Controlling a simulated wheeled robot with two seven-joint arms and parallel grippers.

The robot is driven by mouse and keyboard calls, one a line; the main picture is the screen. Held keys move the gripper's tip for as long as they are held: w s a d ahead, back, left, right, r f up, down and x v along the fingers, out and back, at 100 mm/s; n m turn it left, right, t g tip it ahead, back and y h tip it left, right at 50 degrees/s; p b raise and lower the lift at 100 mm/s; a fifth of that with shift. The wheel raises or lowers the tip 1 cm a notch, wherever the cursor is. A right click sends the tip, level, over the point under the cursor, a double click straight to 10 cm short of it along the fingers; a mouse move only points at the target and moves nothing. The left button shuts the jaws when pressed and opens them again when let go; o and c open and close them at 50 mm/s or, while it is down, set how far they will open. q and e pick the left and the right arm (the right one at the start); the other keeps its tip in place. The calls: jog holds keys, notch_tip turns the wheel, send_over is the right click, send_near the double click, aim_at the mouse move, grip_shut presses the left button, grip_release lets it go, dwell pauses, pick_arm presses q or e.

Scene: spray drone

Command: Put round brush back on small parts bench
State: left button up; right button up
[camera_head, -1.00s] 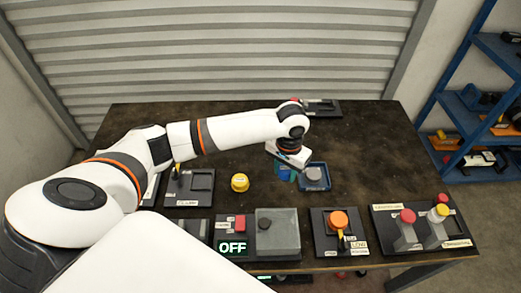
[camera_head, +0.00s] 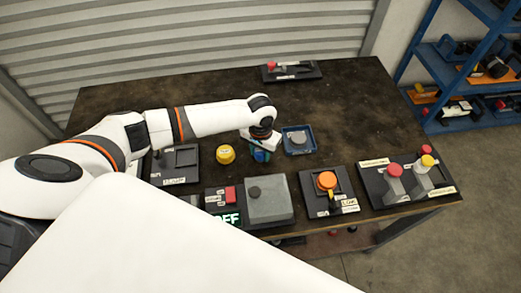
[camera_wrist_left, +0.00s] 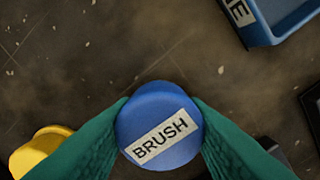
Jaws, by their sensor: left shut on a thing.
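My left gripper (camera_head: 262,148) is shut on the round brush, a blue round piece labelled BRUSH (camera_wrist_left: 160,125). In the left wrist view its two teal fingers grip the brush from both sides, with the label facing the camera. In the head view the brush (camera_head: 261,157) is mostly hidden under the wrist. It is over the dark bench (camera_head: 200,105), between a yellow knob (camera_head: 225,154) and a blue tray (camera_head: 312,150); I cannot tell whether it touches the bench top. My right gripper is not in view.
The tray holds a grey round piece (camera_head: 298,138). Along the front edge are a grey box (camera_head: 270,200), an orange knob panel (camera_head: 326,181) and a panel with red and yellow knobs (camera_head: 410,180). A dark panel (camera_head: 291,71) lies at the back. The bench's back middle is clear.

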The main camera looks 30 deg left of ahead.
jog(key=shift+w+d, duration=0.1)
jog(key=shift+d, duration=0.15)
pick_arm(q)
jog(key=o, duration=0.8)
jog(key=shift+o, duration=0.4)
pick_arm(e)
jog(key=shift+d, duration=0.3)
pick_arm(q)
notch_tip(320, 180, up, 12)
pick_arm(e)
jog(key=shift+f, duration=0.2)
pick_arm(q)
jog(key=shift+r, duration=0.1)
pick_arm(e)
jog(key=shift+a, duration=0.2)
